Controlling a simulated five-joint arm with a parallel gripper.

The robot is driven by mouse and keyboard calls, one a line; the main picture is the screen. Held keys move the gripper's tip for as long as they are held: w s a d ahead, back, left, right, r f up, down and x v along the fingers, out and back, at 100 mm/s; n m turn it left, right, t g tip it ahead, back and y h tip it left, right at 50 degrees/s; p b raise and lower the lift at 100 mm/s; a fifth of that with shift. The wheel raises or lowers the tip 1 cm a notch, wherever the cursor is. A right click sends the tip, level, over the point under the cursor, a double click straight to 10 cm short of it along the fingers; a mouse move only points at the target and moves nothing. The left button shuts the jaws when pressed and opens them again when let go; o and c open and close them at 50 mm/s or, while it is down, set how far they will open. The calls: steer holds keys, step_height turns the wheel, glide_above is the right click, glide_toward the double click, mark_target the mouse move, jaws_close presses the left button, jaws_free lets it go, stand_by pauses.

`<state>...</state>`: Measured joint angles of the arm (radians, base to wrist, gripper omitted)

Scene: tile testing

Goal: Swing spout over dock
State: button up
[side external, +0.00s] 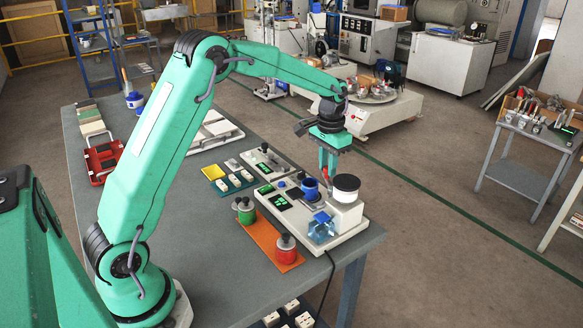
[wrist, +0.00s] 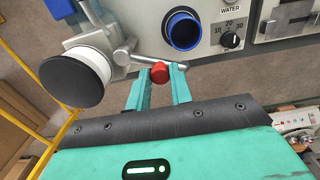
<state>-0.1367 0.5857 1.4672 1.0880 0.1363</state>
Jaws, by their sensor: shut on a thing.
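My gripper (side external: 328,172) points down over the tester at the table's right end. In the wrist view, my gripper (wrist: 160,76) is shut on a red knob (wrist: 160,72). The knob ends a thin metal bar that joins the spout (wrist: 122,54), beside a white cylinder with a black top (wrist: 71,82). The cylinder also shows in the side view (side external: 346,188). A blue round cup (wrist: 183,30) lies apart from the spout, up and right of it in the wrist view; it also shows in the side view (side external: 309,187). I cannot tell which part is the dock.
A dial (wrist: 230,40) marked 10 to 30 sits beside the cup under a WATER label. A clear blue block (side external: 321,228) stands at the tester's front. Green (side external: 246,212) and red (side external: 286,250) pots stand on an orange strip.

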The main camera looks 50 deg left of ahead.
steer(key=shift+s+a, duration=0.2)
steer(key=shift+s, duration=0.5)
steer(key=shift+s+a, duration=0.1)
steer(key=shift+s, duration=0.45)
stand_by(0.3)
steer(key=o, duration=0.8)
steer(key=shift+o, duration=0.2)
steer(key=shift+r, duration=0.2)
